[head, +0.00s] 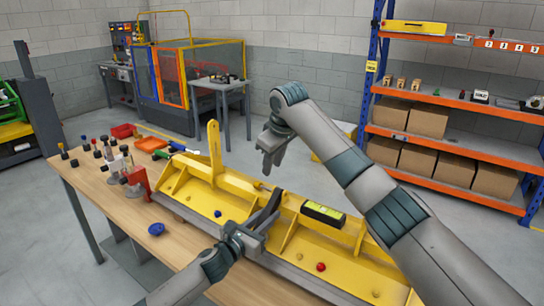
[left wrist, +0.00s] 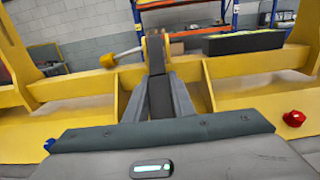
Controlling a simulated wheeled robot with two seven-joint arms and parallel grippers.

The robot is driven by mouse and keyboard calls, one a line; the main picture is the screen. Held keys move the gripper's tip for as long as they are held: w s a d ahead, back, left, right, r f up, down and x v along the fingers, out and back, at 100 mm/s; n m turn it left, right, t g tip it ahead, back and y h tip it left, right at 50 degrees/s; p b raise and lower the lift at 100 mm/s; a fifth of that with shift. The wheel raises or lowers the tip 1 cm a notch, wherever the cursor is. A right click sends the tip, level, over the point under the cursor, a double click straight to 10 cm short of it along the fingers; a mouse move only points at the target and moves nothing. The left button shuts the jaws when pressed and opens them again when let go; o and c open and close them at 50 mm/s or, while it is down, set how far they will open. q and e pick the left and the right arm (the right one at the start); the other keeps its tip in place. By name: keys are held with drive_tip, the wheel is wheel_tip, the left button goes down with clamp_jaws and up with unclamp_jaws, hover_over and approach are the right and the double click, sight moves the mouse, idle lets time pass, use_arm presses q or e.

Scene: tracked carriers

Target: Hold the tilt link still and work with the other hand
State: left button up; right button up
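The tilt link (head: 273,200) is a dark upright bar at the middle of the long yellow carrier (head: 185,188). My left gripper (head: 262,222) is at the link, and in the left wrist view its grey fingers (left wrist: 160,100) lie against both sides of the dark bar (left wrist: 157,60). My right gripper (head: 268,165) hangs pointing down above the carrier's back edge, apart from the link; its finger gap is not clear. A level (head: 323,213) with a yellow-green vial sits on the carrier right of the link. A red knob (head: 321,267) and a blue knob (head: 218,213) are on the carrier.
A yellow upright arm (head: 214,147) rises from the carrier. Shelves (head: 450,145) with boxes stand behind at right.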

use_arm(q)
drive_tip(key=o, duration=0.5)
drive_tip(key=shift+c, duration=0.2)
drive_tip(key=shift+s+a, duration=0.1)
drive_tip(key=shift+s, duration=0.05)
drive_tip(key=v, duration=1.1)
drive_tip(key=shift+s+a, duration=0.2)
drive_tip(key=shift+s, duration=0.05)
